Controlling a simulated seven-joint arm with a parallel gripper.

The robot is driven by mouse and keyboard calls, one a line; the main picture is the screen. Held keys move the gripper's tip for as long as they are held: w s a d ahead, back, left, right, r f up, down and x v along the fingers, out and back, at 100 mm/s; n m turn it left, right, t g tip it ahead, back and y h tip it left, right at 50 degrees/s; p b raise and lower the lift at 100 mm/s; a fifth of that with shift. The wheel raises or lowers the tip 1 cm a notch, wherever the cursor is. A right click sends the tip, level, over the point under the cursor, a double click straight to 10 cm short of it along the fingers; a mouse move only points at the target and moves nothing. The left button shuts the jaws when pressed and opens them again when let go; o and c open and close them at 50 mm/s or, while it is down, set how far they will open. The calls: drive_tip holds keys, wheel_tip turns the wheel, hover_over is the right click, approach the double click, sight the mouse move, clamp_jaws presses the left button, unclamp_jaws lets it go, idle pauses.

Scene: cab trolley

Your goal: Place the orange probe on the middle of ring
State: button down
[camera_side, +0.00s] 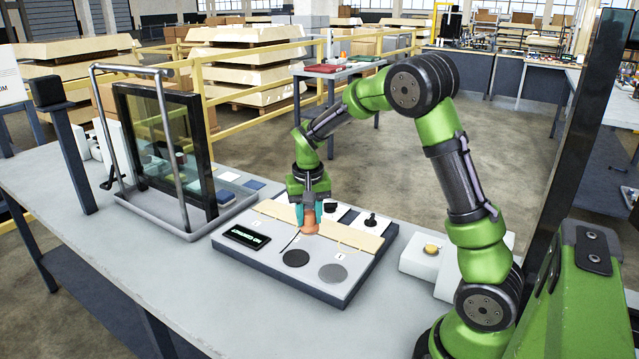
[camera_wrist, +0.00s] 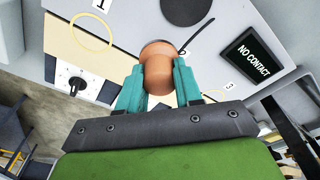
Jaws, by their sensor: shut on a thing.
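The orange probe (camera_side: 308,225) is held upright between the teal fingers of my gripper (camera_side: 308,206), above the board. In the wrist view my gripper (camera_wrist: 160,88) is shut around the sides of the probe (camera_wrist: 158,72). A thin yellow ring (camera_wrist: 91,31) lies flat on the board beside label 1, to the left of the probe. Part of another yellow arc shows by label 3 (camera_wrist: 228,86), mostly hidden behind the fingers. I cannot tell whether the probe touches the board.
A display (camera_wrist: 253,54) reads NO CONTACT. A glass panel in a tray (camera_side: 178,226) stands left. A box with a yellow button (camera_side: 431,249) stands right.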

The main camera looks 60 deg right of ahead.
drive_tip(key=shift+w+r, duration=0.25)
drive_tip(key=shift+w, duration=0.4)
drive_tip(key=shift+w+r, duration=0.2)
drive_tip(key=shift+w, duration=0.4)
drive_tip(key=w+d, duration=0.1)
drive_tip(key=w, duration=0.4)
drive_tip(key=w+d+f, duration=0.1)
drive_tip(key=w+d, duration=0.1)
drive_tip(key=w, duration=0.2)
drive_tip(key=w+d, duration=0.1)
drive_tip(key=w, duration=0.4)
drive_tip(key=shift+w+d+f, duration=0.2)
drive_tip(key=shift+w+d, duration=0.1)
drive_tip(key=shift+d, duration=0.05)
drive_tip(key=shift+f, duration=1.7)
drive_tip(key=shift+f, duration=0.15)
drive_tip(key=c, duration=0.8)
unclamp_jaws()
drive_tip(key=shift+o, duration=0.2)
